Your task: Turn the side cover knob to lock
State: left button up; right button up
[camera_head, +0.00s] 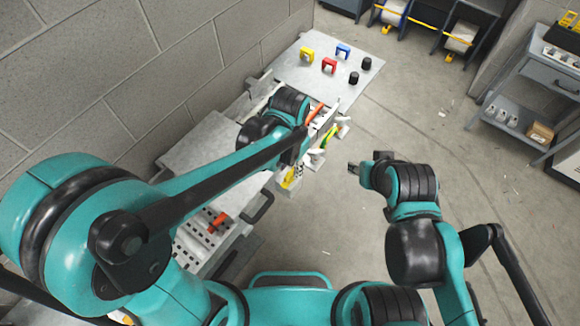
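The drive row is a long grey bench-like unit (205,140) along the block wall. On its side facing the open floor are small green, yellow and white parts (318,158). I cannot make out which of them is the side cover knob. My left arm reaches across the unit from the left. My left gripper (300,148) is at the unit's floor-facing side, close to these parts and largely hidden by its own dark arm link. Its fingers and any contact do not show clearly. My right gripper (354,168) is over open floor, apart from the unit, small and seen edge-on.
An orange bar (316,113) and an orange-red handle (218,222) are on the unit. Yellow (307,54), red (329,65) and blue (343,51) brackets stand on its far plate with two black knobs. A grey cart (510,110) stands right. The middle floor is clear.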

pick_arm(q)
jog(key=shift+f, duration=0.4)
jog(key=shift+s, duration=0.35)
jog(key=shift+w, duration=0.2)
grip_shut()
pick_arm(e)
jog(key=shift+s, duration=0.15)
